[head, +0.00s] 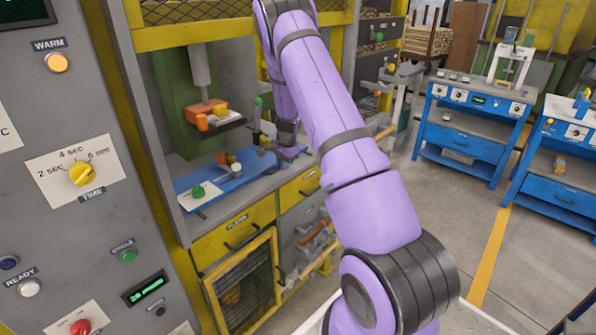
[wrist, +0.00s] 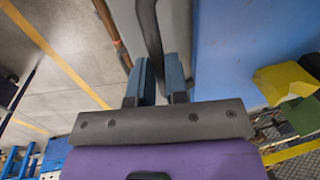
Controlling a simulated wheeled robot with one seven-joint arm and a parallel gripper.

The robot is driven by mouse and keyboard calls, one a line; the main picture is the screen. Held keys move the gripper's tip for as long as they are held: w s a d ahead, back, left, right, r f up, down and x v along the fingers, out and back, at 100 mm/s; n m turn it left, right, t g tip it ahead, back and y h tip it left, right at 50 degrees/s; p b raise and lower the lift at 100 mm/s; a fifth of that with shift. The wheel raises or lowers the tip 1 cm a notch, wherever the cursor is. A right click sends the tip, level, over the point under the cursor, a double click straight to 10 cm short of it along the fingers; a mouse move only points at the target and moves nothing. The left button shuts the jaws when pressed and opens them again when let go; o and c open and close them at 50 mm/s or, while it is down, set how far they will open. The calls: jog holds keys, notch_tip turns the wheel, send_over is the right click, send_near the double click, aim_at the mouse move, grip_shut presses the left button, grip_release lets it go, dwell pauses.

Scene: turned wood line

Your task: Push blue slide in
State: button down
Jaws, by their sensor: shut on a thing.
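The blue slide (head: 222,184) is a flat plate lying on the grey bench under the press, and it also fills the upper right of the wrist view (wrist: 245,45). My gripper (head: 266,146) is at the slide's right end, low over the bench. In the wrist view my gripper (wrist: 159,75) has its two blue-grey fingers closed around a dark bar (wrist: 148,28) beside the slide. The bar looks like a handle; its join to the slide is hidden.
The press head with an orange block (head: 203,118) hangs above the slide. A white plate with a green knob (head: 198,191) is at the slide's left front. Yellow drawers (head: 236,228) are below the bench; the grey control panel (head: 70,130) stands left.

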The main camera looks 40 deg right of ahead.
jog(key=w, duration=0.3)
jog(key=shift+a, duration=0.15)
jog(key=shift+w, duration=0.25)
jog(key=shift+r, duration=0.1)
jog(key=c, duration=1.1)
grip_release()
jog(key=shift+w, duration=0.1)
